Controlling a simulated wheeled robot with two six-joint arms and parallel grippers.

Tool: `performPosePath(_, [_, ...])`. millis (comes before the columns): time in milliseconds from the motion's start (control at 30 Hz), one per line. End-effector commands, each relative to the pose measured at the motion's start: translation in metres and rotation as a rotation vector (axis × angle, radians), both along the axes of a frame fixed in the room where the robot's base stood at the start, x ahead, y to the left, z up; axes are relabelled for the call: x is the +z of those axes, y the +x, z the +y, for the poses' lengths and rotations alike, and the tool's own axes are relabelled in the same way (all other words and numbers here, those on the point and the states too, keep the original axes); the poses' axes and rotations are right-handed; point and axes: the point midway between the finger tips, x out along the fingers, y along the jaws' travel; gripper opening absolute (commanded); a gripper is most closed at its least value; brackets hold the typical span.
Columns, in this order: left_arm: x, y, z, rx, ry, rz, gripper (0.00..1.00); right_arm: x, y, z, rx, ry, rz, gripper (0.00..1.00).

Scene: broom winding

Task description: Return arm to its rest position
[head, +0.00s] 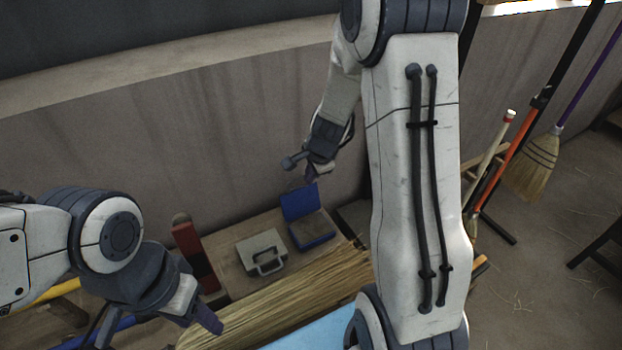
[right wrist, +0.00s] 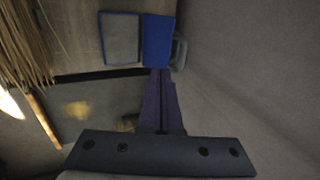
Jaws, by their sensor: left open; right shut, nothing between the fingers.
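My left gripper (head: 207,322) is at the lower left of the head view, above the workbench beside the straw. Its fingers are dark purple and appear apart, with nothing seen between them. My right gripper (head: 309,177) hangs in the upper middle, above an open blue box (head: 308,222) and close to the wall. In the right wrist view its purple fingers (right wrist: 162,78) are together and empty, pointing toward the blue box (right wrist: 157,40). My right arm's large white link stands upright through the middle of the head view and hides part of the bench.
A grey case with a handle (head: 262,254) sits left of the blue box. A red object (head: 192,250) stands farther left. A long bundle of straw (head: 290,305) lies across the bench front by a light blue surface (head: 318,331). A broom (head: 535,165) leans at the right.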

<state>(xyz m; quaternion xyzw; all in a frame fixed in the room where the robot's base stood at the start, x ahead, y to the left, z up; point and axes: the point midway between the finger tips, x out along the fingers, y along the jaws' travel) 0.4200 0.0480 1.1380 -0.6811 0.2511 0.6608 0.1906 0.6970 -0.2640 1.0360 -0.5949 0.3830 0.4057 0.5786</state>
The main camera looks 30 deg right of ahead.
Motion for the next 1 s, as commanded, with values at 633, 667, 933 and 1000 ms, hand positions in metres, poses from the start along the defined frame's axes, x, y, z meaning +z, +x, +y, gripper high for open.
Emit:
performPosePath(633, [0.011, 0.000, 0.000, 0.001, 0.001, 0.001, 0.50, 0.051, -0.031, 0.088, 0.424, -0.045, 0.023, 0.00])
performPosePath(667, [0.011, 0.000, 0.000, 0.001, 0.001, 0.001, 0.50, 0.056, -0.041, 0.107, 0.523, -0.057, 0.028, 0.00])
performPosePath(933, [0.008, 0.000, 0.000, 0.001, 0.001, 0.001, 0.50, 0.097, -0.185, 0.217, 1.519, -0.225, 0.076, 0.00])
performPosePath(1000, [0.007, 0.000, 0.000, 0.000, 0.001, 0.001, 0.50, 0.102, -0.218, 0.222, 1.729, -0.271, 0.085, 0.00])
